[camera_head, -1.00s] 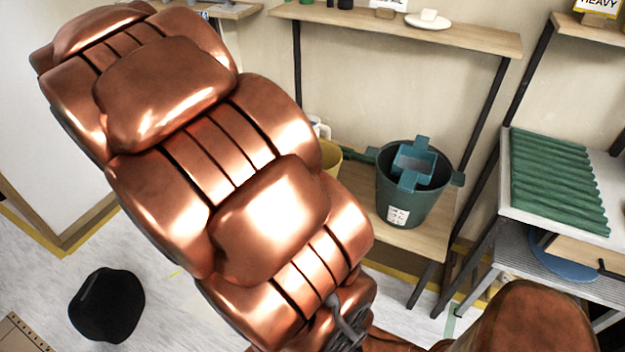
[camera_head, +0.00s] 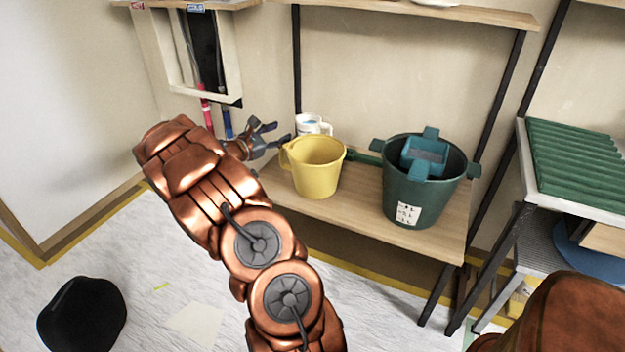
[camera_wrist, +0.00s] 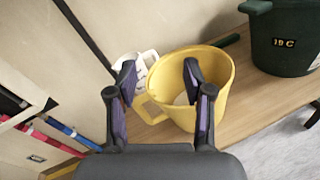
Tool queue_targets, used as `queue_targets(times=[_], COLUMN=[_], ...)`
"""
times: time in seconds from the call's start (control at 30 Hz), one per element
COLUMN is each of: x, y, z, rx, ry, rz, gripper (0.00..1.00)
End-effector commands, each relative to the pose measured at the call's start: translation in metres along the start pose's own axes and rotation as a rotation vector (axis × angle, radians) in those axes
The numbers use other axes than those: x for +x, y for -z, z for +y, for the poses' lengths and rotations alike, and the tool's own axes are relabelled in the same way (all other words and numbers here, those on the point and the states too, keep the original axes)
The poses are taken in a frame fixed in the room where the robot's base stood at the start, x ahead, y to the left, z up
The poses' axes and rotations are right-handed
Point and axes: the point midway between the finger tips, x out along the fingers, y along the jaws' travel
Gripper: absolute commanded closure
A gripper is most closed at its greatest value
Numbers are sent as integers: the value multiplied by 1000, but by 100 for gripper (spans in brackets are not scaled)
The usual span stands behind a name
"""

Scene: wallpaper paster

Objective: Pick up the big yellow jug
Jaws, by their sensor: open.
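The big yellow jug (camera_head: 318,172) stands upright on the lower wooden shelf, with its handle on its left side. My gripper (camera_head: 272,137) is open and empty, just left of the jug near its handle. In the wrist view the jug (camera_wrist: 217,84) is ahead, and my open gripper (camera_wrist: 161,80) has its right finger over the jug's opening in the picture and its left finger left of the handle. I cannot tell whether either finger touches the jug. A smaller white jug (camera_head: 312,125) stands behind the yellow one, partly hidden by it.
A dark green bucket (camera_head: 410,185) with a blue-green container (camera_head: 425,157) in it stands right of the jug. A green handle-like bar (camera_head: 363,157) lies between them. A black shelf post (camera_head: 297,70) rises behind the jugs. Red and blue rolls (camera_head: 227,122) stand left of my gripper.

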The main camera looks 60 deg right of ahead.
Motion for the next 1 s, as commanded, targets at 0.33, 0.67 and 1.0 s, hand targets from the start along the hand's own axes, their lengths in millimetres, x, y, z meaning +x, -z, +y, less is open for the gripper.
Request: queue_targets(times=[0.33, 0.67, 1.0], x=[42, 52, 79], y=[150, 206, 208], z=[24, 32, 41], rx=[-238, -322, -321], ry=[-203, -290, -293], rz=[-19, -17, -18], gripper=[49, 49, 49])
